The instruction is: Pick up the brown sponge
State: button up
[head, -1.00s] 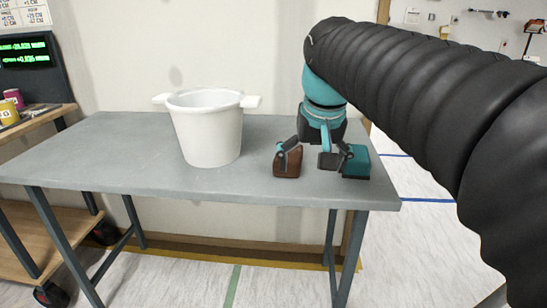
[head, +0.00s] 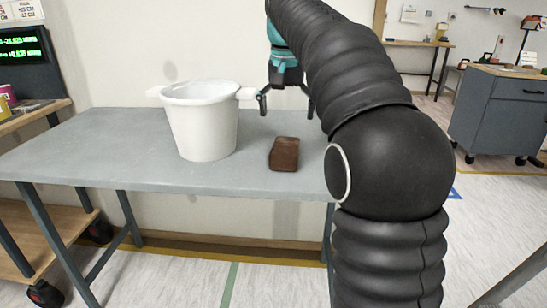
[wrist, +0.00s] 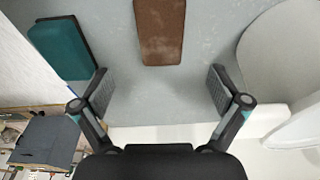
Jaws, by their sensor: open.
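The brown sponge (head: 284,154) lies on the grey table (head: 90,150), right of the white bucket. In the wrist view the brown sponge (wrist: 160,30) is at the top middle, ahead of and between my open fingers. My gripper (head: 286,106) is open and empty, raised above the table and behind the sponge in the head view. Both fingers also show in the wrist view (wrist: 160,92), apart from the sponge. In the head view my arm hides the table's right end.
A white bucket (head: 203,125) with side handles stands left of the sponge; its rim shows at the right of the wrist view. The table's left part is clear.

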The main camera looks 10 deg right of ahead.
aim_at(285, 145)
jog(key=f, duration=0.3)
jog(key=f+b, duration=0.1)
jog(key=f, duration=0.2)
jog(key=w+f+b, duration=0.1)
jog(key=f, duration=0.3)
jog(key=shift+w+d+f, duration=0.1)
jog(key=c, duration=1.1)
